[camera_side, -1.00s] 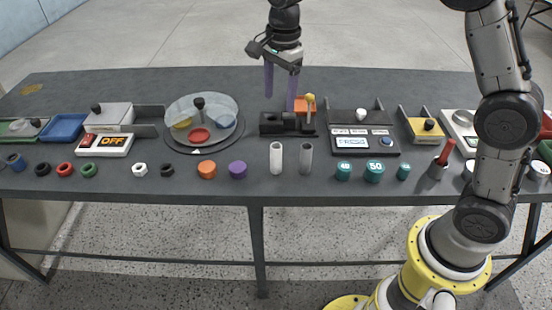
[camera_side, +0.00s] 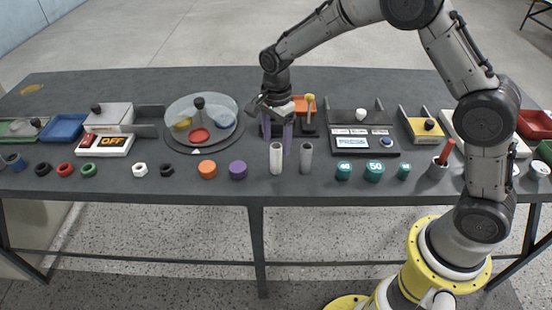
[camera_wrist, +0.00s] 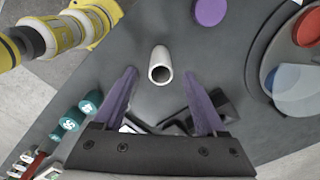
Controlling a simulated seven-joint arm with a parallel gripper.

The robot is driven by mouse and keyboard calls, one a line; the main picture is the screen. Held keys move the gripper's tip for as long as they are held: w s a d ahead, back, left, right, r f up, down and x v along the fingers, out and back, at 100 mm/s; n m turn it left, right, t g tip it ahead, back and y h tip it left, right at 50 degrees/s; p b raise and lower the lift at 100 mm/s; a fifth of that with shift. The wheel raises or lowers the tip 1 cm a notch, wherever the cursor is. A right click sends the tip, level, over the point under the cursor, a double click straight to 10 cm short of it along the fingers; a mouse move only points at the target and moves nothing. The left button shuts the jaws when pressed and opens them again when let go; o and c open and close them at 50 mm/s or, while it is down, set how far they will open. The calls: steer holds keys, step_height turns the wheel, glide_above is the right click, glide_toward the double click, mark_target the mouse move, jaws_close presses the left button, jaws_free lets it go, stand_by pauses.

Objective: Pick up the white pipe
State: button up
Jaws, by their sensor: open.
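The white pipe (camera_side: 276,158) stands upright near the front edge of the table, just left of a grey pipe (camera_side: 306,158). In the wrist view a single light pipe (camera_wrist: 160,66) shows from above with its open end toward the camera, ahead of the fingertips and roughly centred between them. My gripper (camera_side: 277,136) is open and points down, with its purple fingers just behind and above the white pipe. The fingers also show in the wrist view (camera_wrist: 160,78), spread apart with nothing between them. The grey pipe cannot be made out in the wrist view.
A purple cap (camera_side: 238,170) and an orange cap (camera_side: 207,169) stand left of the pipes. Teal weights (camera_side: 344,171) stand to the right. A turntable with a clear cover (camera_side: 203,120) is behind left, and a display box (camera_side: 362,142) is behind right.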

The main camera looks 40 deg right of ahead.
mark_target(276, 146)
steer(key=shift+f, duration=1.55)
jaws_close()
